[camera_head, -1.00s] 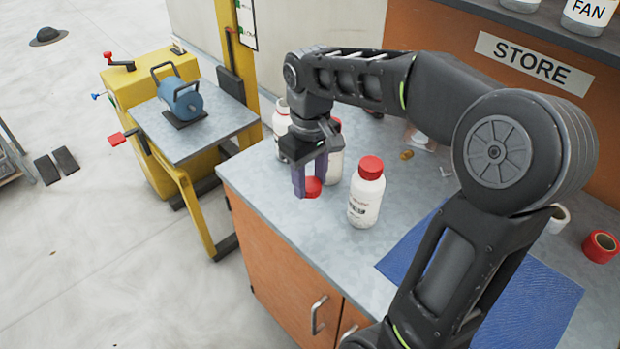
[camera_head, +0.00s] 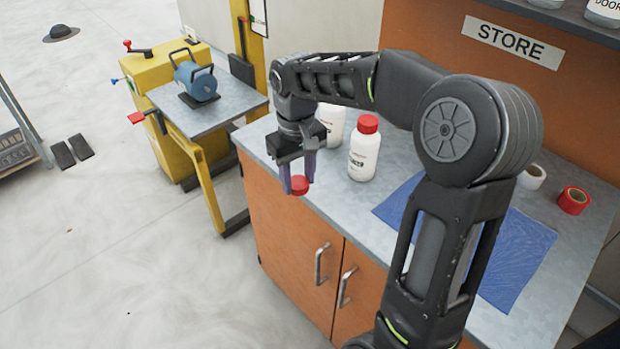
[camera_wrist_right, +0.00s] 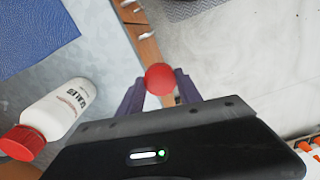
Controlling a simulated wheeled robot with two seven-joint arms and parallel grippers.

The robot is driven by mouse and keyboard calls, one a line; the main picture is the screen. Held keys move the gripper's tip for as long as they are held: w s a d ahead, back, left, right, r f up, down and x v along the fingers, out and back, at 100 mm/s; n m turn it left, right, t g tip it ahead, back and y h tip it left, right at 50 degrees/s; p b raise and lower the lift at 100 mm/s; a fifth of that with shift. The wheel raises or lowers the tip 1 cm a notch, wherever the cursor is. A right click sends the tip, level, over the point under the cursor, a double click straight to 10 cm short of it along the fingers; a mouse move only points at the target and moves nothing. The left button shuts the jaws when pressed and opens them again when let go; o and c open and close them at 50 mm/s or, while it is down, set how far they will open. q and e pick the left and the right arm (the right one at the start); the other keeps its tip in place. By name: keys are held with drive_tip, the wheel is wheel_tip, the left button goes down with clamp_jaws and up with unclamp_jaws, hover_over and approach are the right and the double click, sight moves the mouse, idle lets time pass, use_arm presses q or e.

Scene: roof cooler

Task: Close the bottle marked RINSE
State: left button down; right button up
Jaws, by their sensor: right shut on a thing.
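My right gripper (camera_head: 298,180) is shut on a small red cap (camera_head: 300,187). The cap also shows between the fingertips in the right wrist view (camera_wrist_right: 159,78), with no bottle under it. It is held near the counter's front edge. A white bottle with a red cap (camera_head: 363,153) stands upright on the counter, right of the gripper; in the right wrist view its label (camera_wrist_right: 66,107) seems to begin with SEAL. Another white bottle (camera_head: 331,122) stands behind the gripper, its top hidden by my arm. No RINSE label is readable. My left gripper is not in view.
A blue mat (camera_head: 500,255) lies on the grey counter (camera_head: 345,205), partly behind my right arm. A red roll (camera_head: 573,200) and a white roll (camera_head: 531,176) lie at the right. A yellow stand (camera_head: 165,95) with a blue machine (camera_head: 195,82) is at the left.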

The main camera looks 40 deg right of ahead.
drive_tip(key=w+a+f, duration=0.2)
drive_tip(key=a+f, duration=0.5)
drive_tip(key=f, duration=0.3)
drive_tip(key=w+a+f+n, duration=0.1)
drive_tip(key=w+a+f, duration=0.1)
drive_tip(key=a+f, duration=0.4)
wheel_tip(320, 180, down, 6)
drive_tip(key=shift+a+r, duration=0.2)
drive_tip(key=shift+a, duration=0.15)
